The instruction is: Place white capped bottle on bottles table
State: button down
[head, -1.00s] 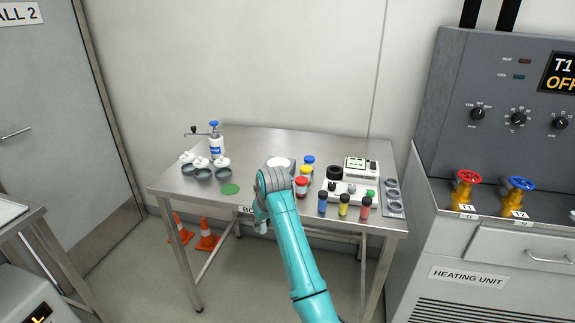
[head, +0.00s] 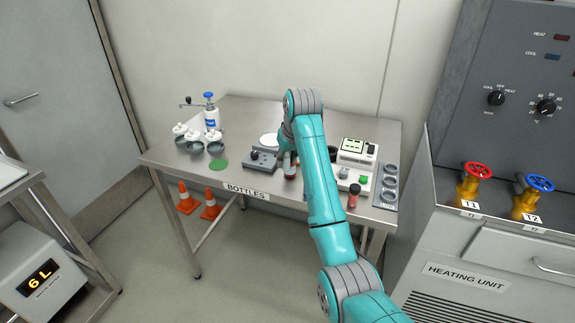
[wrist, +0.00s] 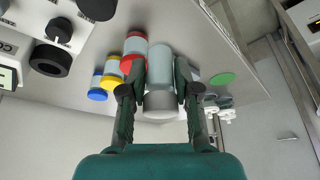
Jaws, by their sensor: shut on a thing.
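The white capped bottle (wrist: 160,74) is between the fingers of my gripper (wrist: 161,88) in the wrist view, its pale cap nearest the camera. My gripper is shut on it. In the head view my gripper (head: 290,165) is over the middle of the bottles table (head: 240,115), and my arm hides the bottle. The bottle's base points toward the tabletop; I cannot tell whether it touches. A red-capped bottle (wrist: 134,50), a yellow-capped bottle (wrist: 112,72) and a blue-capped bottle (wrist: 97,88) stand close beside it.
A green disc (head: 219,164), several grey pots with white tops (head: 194,143) and a blue-topped dispenser (head: 211,115) are on the table's left. A white device (head: 357,150) and a rack (head: 388,185) stand on the right.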

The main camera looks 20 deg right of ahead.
notch_tip(320, 180, down, 8)
jog(key=shift+r, duration=0.15)
dwell(0.4)
jog(key=c, duration=0.8)
grip_release()
jog(key=shift+c, duration=0.2)
jog(key=v, duration=0.7)
jog(key=shift+r, duration=0.2)
jog(key=shift+s, duration=0.1)
